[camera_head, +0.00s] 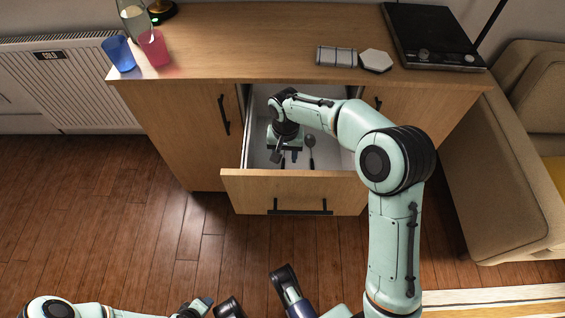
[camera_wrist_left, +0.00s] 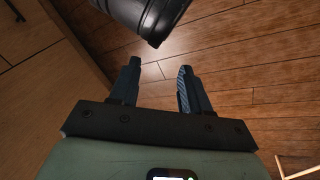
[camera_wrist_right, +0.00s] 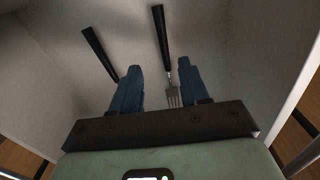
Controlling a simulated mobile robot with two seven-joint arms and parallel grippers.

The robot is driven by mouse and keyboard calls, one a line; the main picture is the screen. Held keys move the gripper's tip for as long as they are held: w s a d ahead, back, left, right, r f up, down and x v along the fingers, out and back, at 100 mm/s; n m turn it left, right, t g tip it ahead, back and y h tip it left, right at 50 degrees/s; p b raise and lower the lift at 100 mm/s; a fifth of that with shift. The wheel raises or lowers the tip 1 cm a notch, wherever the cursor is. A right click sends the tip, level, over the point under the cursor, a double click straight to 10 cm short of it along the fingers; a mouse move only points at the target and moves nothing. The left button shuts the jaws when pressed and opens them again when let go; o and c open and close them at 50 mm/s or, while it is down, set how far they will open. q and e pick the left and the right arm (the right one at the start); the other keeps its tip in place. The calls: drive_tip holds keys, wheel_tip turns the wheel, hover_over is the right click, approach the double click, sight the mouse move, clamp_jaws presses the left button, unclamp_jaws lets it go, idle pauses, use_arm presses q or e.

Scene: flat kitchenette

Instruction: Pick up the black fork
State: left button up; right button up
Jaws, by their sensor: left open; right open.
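The black fork (camera_wrist_right: 162,40) lies on the light drawer floor in the right wrist view, its black handle pointing away and its metal tines toward my palm. My right gripper (camera_wrist_right: 160,68) is open above it, with the fork's neck and tines showing between the fingers, nearer the right finger. I cannot tell how high the fingers are above the floor. In the head view, my right gripper (camera_head: 285,150) reaches down into the open drawer and hides much of the fork. My left gripper (camera_wrist_left: 160,66) is open and empty above the wooden floor.
A second black-handled utensil (camera_wrist_right: 98,52) lies left of the fork, partly behind the left finger. A dark spoon (camera_head: 310,148) lies in the drawer to the right. The drawer front (camera_head: 245,190) and side walls surround my right gripper. Cups, including a blue one (camera_head: 119,53), stand on the counter.

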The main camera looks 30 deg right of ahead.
sight(283, 167)
drive_tip(key=shift+f, duration=0.5)
drive_tip(key=shift+w+a+f+b, duration=0.15)
drive_tip(key=shift+f+b, duration=0.2)
drive_tip(key=shift+f, duration=0.25)
drive_tip(key=shift+a+f+b, duration=0.15)
drive_tip(key=shift+f+b, duration=0.15)
drive_tip(key=shift+f, duration=0.3)
wheel_tip(283, 167, down, 2)
drive_tip(key=shift+f+b, duration=0.1)
drive_tip(key=shift+b, duration=0.2)
use_arm(q)
drive_tip(key=shift+w+a+f, duration=0.25)
drive_tip(key=shift+a+f, duration=0.05)
drive_tip(key=shift+f, duration=0.3)
drive_tip(key=shift+w+a+f, duration=0.2)
drive_tip(key=shift+a+f, duration=0.1)
drive_tip(key=shift+f, duration=0.3)
use_arm(e)
clamp_jaws()
